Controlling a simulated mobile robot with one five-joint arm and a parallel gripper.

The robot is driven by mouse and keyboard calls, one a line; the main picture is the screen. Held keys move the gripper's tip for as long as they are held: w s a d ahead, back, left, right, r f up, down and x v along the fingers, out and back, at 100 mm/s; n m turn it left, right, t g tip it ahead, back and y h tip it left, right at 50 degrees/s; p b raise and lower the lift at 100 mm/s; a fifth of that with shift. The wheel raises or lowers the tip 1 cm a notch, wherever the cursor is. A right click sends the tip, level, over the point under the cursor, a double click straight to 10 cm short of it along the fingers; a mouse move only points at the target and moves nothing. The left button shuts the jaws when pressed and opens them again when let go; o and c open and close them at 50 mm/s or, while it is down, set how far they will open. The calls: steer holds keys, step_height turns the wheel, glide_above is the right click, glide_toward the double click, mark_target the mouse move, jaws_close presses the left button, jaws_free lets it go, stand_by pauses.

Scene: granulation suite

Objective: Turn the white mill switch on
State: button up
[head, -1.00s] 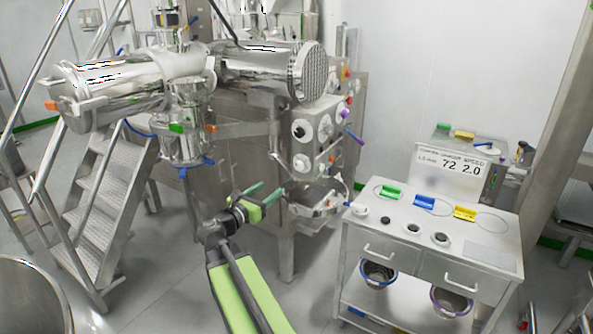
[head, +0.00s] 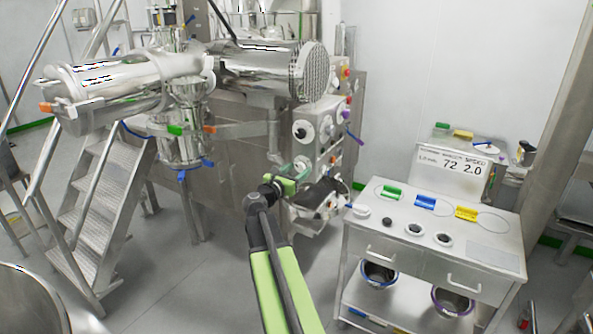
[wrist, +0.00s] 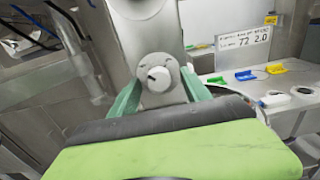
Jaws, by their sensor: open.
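A white round switch knob (wrist: 156,78) with a dark pointer mark on its face sits on a grey round housing; I cannot read a label on it. In the wrist view, the green fingers of my gripper (wrist: 161,88) are open, one on each side of this knob. I cannot tell whether they touch it. In the head view, my gripper (head: 299,167) is at the lower left part of the machine's control panel (head: 322,120), in front of the knob, which it largely hides.
Other knobs, one white with a black centre (head: 301,131), sit higher on the panel. A white cart (head: 410,262) with coloured scoops stands to the right. Metal stairs (head: 103,205) are at the left. Floor between is clear.

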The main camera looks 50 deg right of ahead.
steer(key=shift+w+d, duration=0.2)
steer(key=shift+d, duration=0.05)
jaws_close()
